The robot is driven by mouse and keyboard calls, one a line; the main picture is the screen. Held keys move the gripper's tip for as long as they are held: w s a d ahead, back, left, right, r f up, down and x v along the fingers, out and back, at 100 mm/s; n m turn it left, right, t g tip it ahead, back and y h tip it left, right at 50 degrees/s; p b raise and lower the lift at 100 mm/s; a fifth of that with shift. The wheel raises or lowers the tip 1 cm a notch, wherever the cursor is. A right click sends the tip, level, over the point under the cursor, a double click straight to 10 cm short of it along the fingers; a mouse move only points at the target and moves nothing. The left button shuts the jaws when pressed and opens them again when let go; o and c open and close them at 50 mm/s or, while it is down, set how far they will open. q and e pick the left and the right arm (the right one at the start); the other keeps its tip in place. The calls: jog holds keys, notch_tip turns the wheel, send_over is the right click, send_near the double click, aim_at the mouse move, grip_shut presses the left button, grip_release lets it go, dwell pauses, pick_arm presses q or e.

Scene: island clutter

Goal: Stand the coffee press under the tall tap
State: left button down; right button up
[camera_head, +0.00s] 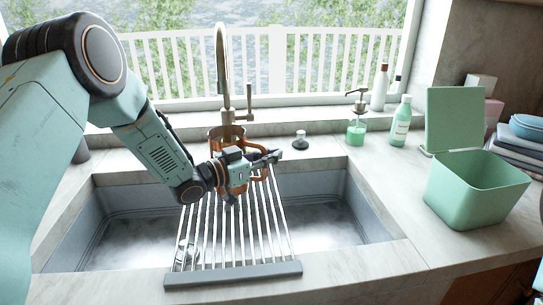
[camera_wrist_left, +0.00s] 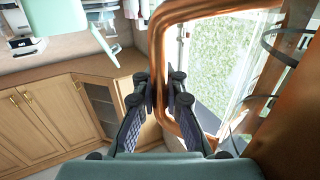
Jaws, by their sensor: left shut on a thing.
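The coffee press (camera_head: 228,133) has a copper-coloured frame and shows partly behind my left gripper, above the roll-out rack over the sink. My left gripper (camera_head: 268,158) is shut on its copper handle, which also shows between the fingers in the left wrist view (camera_wrist_left: 158,48). The press looks roughly upright; its lower part is hidden, so I cannot tell whether it touches the rack. The tall tap (camera_head: 222,60) rises just behind the press, its spout curving above it. My right gripper is not in view.
The metal rack (camera_head: 232,270) spans the sink (camera_head: 335,225). A glass-like item (camera_head: 187,248) sits at its left. A small stopper-like item (camera_head: 300,140), soap dispenser (camera_head: 356,125), green bottle (camera_head: 400,122) and open green bin (camera_head: 470,195) stand to the right.

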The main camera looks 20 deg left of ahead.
pick_arm(q)
jog(key=shift+f+b, duration=0.4)
jog(key=shift+f, duration=0.05)
dwell(0.6)
jog(key=c, duration=1.4)
grip_release()
jog(key=shift+c, duration=0.2)
jog(key=shift+o, duration=0.5)
jog(key=shift+f, duration=0.15)
jog(key=v, duration=0.8)
